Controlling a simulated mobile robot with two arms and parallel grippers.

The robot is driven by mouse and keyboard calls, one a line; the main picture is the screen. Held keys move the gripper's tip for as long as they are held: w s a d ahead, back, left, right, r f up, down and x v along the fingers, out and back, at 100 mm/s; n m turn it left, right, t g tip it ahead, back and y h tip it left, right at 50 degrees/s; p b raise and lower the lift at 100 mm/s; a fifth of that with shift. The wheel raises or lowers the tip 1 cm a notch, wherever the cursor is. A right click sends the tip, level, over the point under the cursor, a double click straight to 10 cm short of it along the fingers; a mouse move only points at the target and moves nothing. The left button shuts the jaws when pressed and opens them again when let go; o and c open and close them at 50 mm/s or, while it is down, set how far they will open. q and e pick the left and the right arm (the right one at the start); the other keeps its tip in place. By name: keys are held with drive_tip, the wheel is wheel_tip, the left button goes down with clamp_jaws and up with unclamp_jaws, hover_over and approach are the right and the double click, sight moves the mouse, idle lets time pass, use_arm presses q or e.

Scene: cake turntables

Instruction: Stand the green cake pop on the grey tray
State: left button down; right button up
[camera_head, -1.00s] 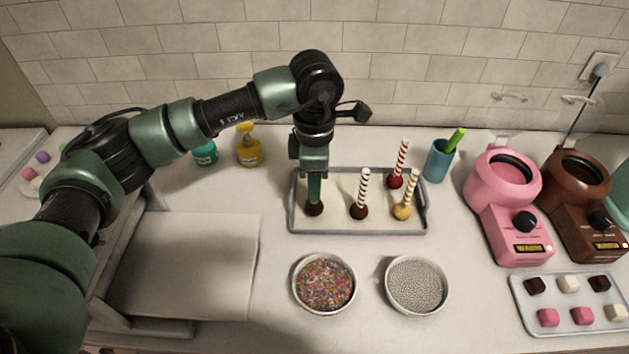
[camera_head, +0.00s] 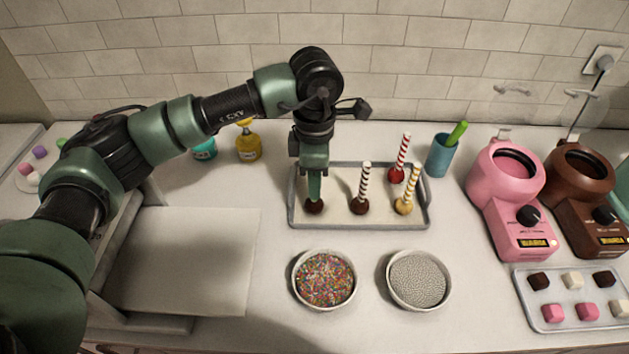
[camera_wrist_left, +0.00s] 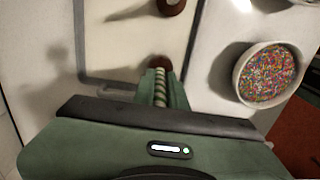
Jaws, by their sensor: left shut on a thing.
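My left gripper (camera_head: 314,196) points down over the left part of the grey tray (camera_head: 360,227), shut on a cake pop's stick. This cake pop (camera_head: 314,208) has a dark brown ball, low at the tray's surface; whether it touches is hard to tell. In the left wrist view its striped stick (camera_wrist_left: 160,88) looks greenish and cream between the fingers, with the brown ball (camera_wrist_left: 160,62) beyond. I see no cake pop with a green ball. The tray's rim also shows in the left wrist view (camera_wrist_left: 108,84). My right gripper is not in view.
On the tray stand a brown pop (camera_head: 360,206), a red pop (camera_head: 396,175) and a yellow pop (camera_head: 404,206). A sprinkle bowl (camera_head: 324,280) and a silver-bead bowl (camera_head: 417,280) stand in front. A blue cup (camera_head: 438,160) and pink melter (camera_head: 516,215) are to the right.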

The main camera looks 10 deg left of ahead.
use_arm(q)
drive_tip(key=c, duration=1.4)
unclamp_jaws()
drive_tip(key=shift+o, duration=0.2)
